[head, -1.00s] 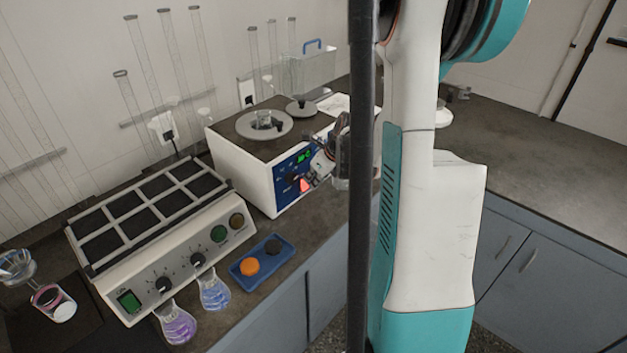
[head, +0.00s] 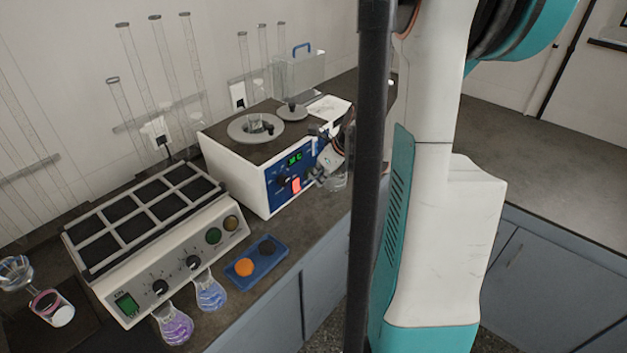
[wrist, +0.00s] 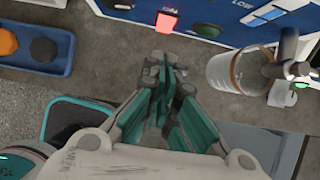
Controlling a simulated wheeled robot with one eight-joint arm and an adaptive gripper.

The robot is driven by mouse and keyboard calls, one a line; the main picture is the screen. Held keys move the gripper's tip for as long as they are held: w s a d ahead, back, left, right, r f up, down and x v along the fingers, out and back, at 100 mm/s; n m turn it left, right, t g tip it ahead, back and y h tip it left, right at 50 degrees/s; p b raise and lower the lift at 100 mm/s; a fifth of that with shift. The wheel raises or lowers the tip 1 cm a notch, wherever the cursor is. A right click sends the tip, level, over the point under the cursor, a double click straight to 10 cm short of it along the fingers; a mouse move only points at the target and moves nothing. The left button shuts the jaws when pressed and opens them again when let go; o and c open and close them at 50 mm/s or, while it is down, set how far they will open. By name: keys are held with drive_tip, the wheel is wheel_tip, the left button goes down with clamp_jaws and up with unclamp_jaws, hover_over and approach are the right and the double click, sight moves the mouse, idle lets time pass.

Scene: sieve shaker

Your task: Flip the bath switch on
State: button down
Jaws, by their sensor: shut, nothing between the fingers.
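The bath (head: 235,173) is a white box with a dark top and a blue front panel on the bench in the head view. Its switch (head: 296,185) glows red low on the panel, beside a dark knob and a lit green display (head: 295,159). In the wrist view the red switch (wrist: 166,24) is at the top centre, just beyond my fingertips. My gripper (wrist: 168,75) is shut and empty, and appears apart from the switch.
A glass beaker (wrist: 238,72) stands right of my fingers in the wrist view. A blue tray (head: 259,262) with orange and black caps lies in front of the bath. A shaker (head: 165,235) and two flasks (head: 208,292) are at left.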

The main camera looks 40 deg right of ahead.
drive_tip(key=v, duration=0.1)
drive_tip(key=p+v, duration=0.1)
drive_tip(key=v, duration=0.3)
drive_tip(key=shift+w+a+r, duration=0.1)
drive_tip(key=shift+w+r, duration=0.1)
drive_tip(key=shift+w, duration=0.1)
